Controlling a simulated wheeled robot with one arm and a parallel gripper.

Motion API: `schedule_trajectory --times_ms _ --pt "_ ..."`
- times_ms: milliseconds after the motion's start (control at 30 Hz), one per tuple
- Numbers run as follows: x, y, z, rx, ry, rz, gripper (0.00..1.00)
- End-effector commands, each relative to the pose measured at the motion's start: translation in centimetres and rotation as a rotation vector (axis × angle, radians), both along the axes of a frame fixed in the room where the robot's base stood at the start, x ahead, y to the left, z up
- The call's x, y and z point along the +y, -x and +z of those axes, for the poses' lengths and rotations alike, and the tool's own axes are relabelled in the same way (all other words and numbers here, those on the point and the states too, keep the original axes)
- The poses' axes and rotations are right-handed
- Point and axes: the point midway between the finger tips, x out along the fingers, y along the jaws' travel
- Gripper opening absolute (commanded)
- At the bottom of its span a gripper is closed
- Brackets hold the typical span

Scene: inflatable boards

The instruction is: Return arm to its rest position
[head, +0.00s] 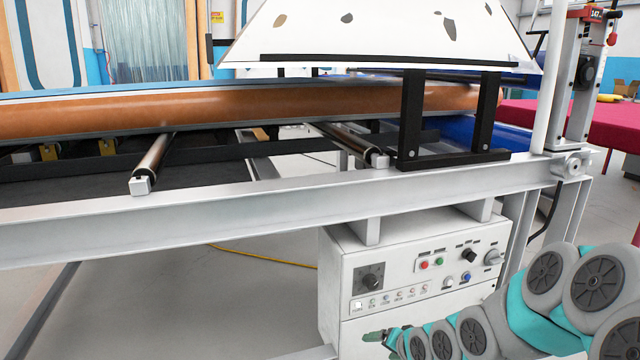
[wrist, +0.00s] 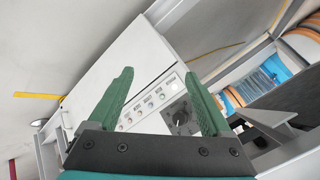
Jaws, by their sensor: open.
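My gripper (head: 376,337) shows at the bottom of the head view, at the end of my teal and grey arm, which comes in from the lower right. It is in front of the lower part of a white control box (head: 345,260). In the wrist view, the two green fingers of my gripper (wrist: 160,95) stand wide apart with nothing between them. Beyond them is the control box (wrist: 112,65), with its row of small buttons and a black dial (wrist: 182,117). My gripper appears apart from the box; the exact gap is hard to tell.
A grey metal beam (head: 230,212) runs across above the box. An orange roller (head: 280,105) and a speckled white panel (head: 370,30) are above it. A yellow cable (head: 262,257) lies on the floor at left. A red table (head: 560,120) stands at right.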

Motion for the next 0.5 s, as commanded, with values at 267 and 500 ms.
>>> schedule_trajectory --times_ms 267,500 --pt "-2.1 10.5 3.4 0.268 0.309 0.152 0.83" --pt "-2.7 21.8 7.5 0.506 0.439 0.283 0.83"
